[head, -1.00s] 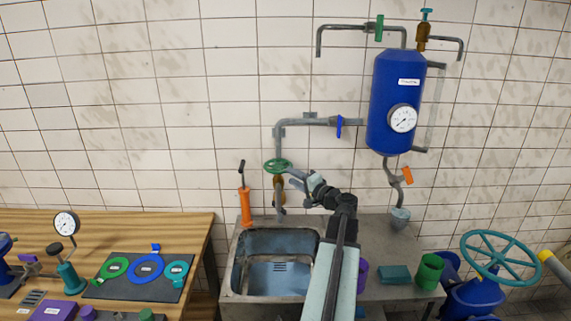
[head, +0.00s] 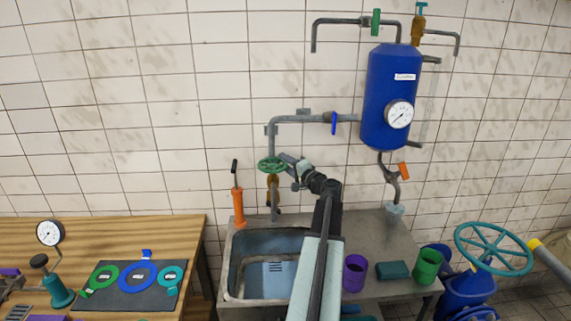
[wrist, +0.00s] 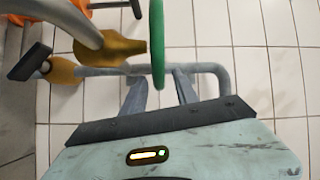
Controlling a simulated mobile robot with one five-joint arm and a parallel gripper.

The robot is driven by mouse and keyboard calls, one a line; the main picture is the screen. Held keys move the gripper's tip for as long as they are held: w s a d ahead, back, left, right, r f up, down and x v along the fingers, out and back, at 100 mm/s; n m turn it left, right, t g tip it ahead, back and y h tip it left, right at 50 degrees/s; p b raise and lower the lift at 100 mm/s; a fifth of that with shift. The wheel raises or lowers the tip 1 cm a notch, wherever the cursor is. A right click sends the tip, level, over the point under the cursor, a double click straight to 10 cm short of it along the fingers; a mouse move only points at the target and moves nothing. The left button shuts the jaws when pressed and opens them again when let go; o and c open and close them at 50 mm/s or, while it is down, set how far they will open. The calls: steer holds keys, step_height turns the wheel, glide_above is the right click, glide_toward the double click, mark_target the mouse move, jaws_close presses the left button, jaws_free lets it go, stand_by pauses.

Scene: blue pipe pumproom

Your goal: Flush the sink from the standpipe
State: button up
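The basin looks empty, with a slotted drain. My gripper (head: 284,162) is at the right side of the handwheel. In the wrist view the green wheel (wrist: 157,45) is edge-on, and its rim reaches between my open fingers (wrist: 160,82). Gaps show on both sides of the rim, so the fingers are not closed on it.
An orange hand pump (head: 238,205) stands left of the standpipe. Purple (head: 354,275) and green (head: 428,266) cups stand on the counter right of the sink.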

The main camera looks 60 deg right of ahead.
steer(key=shift+w+d, duration=0.1)
steer(key=shift+w, duration=0.15)
jaws_close()
steer(key=shift+w+d+n+y, duration=0.1)
steer(key=shift+d+n+y, duration=0.2)
steer(key=shift+y, duration=0.1)
steer(key=n+y, duration=0.1)
steer(key=w+n+y, duration=0.1)
steer(key=y, duration=0.1)
steer(key=n+t+y, duration=0.1)
steer(key=y, duration=0.1)
steer(key=shift+w+d+n, duration=0.2)
steer(key=shift+d+n, duration=0.05)
steer(key=shift+n, duration=0.05)
steer(key=shift+a+y, duration=0.2)
steer(key=shift+y, duration=0.4)
